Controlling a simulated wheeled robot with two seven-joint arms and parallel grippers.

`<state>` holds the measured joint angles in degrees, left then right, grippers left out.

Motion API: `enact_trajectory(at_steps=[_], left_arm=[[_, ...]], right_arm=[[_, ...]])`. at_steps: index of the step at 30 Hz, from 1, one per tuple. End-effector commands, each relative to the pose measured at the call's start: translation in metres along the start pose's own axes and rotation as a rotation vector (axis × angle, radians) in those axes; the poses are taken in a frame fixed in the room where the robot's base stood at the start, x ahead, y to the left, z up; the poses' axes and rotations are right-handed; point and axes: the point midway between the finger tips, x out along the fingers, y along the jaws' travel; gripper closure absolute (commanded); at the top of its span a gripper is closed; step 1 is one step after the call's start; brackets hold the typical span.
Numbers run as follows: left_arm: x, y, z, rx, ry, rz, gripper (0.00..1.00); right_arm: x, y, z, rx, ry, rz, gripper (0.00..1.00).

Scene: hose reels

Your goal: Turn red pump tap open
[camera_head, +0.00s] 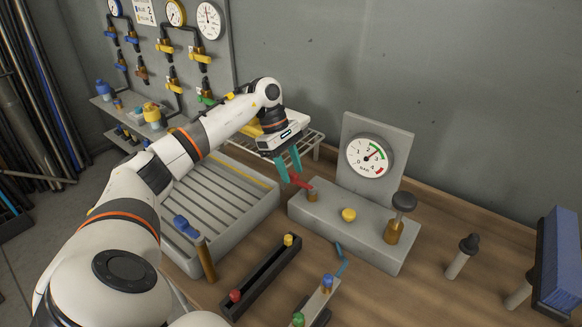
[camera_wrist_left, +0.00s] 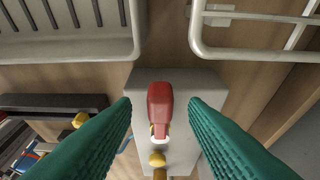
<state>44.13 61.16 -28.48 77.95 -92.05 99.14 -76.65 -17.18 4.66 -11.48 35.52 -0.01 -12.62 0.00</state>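The red pump tap (camera_head: 299,181) sits on a brass stem at the left end of the grey pump block (camera_head: 375,247). A round gauge (camera_head: 368,156) stands behind the block. My left gripper (camera_head: 292,176) is at the tap with its teal fingers apart. In the left wrist view, the red tap handle (camera_wrist_left: 160,105) lies lengthwise between the open fingertips, with a visible gap on each side. The head view does not show clearly whether a finger touches it. My right gripper is not in view.
A yellow button (camera_head: 348,215) and a brass valve with a dark knob (camera_head: 403,201) are on the same block. A ribbed grey tray (camera_head: 262,207) lies left, a white wire rack (camera_head: 312,140) behind. A blue-handled post (camera_head: 205,257) stands at the tray's front.

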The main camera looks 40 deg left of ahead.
Motion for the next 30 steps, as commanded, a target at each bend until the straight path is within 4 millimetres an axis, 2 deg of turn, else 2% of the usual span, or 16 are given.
enact_trajectory(at_steps=[4, 11, 19, 30], left_arm=[[0.0072, 0.0001, -0.0005, 0.001, 0.001, 0.0, 0.6], [0.008, 0.0, -0.0004, 0.001, 0.001, 0.0, 0.6], [0.0077, 0.0, -0.0004, 0.001, 0.001, -0.001, 1.0], [0.0085, -0.0008, -0.0027, -0.011, 0.001, -0.007, 1.0]], right_arm=[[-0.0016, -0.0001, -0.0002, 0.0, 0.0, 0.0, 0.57], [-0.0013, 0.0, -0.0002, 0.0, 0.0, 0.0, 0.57], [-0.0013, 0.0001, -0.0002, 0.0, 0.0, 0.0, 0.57], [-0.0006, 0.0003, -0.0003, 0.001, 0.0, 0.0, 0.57]])
